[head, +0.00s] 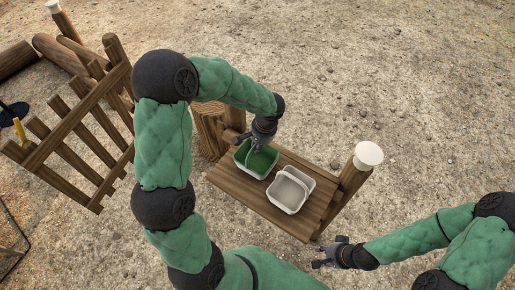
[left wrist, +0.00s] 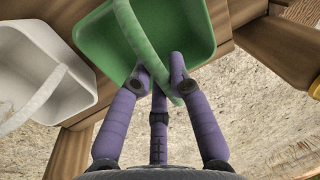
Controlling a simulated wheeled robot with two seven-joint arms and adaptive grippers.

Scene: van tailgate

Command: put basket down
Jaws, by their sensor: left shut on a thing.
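A green basket (head: 262,164) is at the far left part of a small wooden table (head: 237,188). My left gripper (head: 258,146) is above it, shut on its handle. In the left wrist view the purple fingers (left wrist: 160,80) close around the green handle, and the green basket (left wrist: 190,22) lies beyond them. I cannot tell whether its base touches the table. A white basket (head: 287,195) with a handle stands on the table beside it. My right gripper (head: 325,255) is off the table's near right corner; its fingers are too small to read.
A wooden post with a white cap (head: 368,155) rises at the table's right end. A tree stump (head: 208,130) stands behind the table's left end. A wooden fence panel (head: 75,115) and logs (head: 60,55) are at the left. Open gravel lies right.

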